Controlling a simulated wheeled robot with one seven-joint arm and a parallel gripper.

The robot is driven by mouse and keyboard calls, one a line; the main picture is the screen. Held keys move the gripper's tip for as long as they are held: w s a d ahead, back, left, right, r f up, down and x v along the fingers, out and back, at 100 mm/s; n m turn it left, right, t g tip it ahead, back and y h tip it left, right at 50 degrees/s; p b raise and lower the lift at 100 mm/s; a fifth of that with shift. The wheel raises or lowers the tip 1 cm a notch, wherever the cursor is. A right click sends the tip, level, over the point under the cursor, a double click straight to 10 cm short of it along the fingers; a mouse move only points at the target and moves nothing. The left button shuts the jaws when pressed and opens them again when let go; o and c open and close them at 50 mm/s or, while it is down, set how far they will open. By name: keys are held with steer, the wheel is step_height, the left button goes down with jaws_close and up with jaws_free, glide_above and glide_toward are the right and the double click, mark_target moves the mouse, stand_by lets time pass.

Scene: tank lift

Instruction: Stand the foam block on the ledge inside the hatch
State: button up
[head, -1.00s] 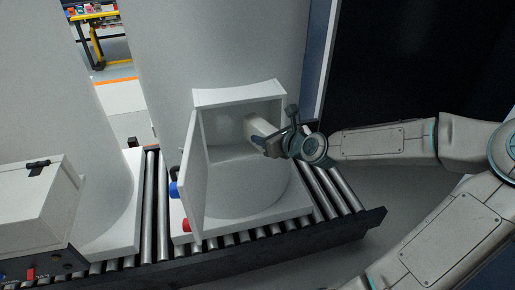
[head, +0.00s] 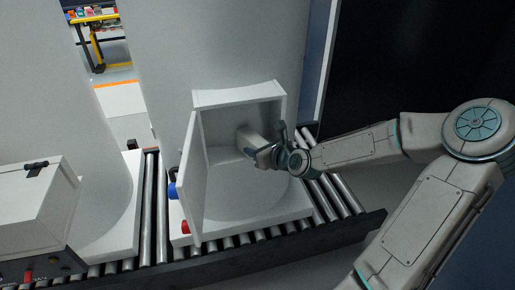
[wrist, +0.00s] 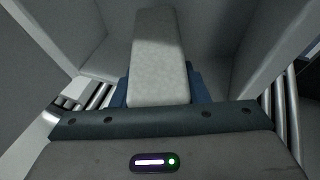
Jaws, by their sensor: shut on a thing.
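The foam block (head: 247,137) is a pale, long block held in my gripper (head: 262,152), which is shut on it. It reaches into the open hatch (head: 236,95) of the large white tank from the right front side. In the wrist view the foam block (wrist: 160,57) points away from the jaws, its far end in shade inside the hatch. The hatch door (head: 194,180) stands open on the left. The ledge (head: 225,155) shows as a pale surface inside the opening, and my gripper and the block cover part of it.
The tank stands on a roller conveyor (head: 155,205) with a dark front rail (head: 270,256). A blue knob (head: 172,191) and a red knob (head: 185,227) sit by the hatch door. A white box (head: 35,205) is at the left. Dark open space lies at the right.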

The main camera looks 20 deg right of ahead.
steer(key=shift+f, duration=0.2)
steer(key=o, duration=1)
steer(key=shift+o, duration=0.2)
steer(key=shift+r, duration=0.1)
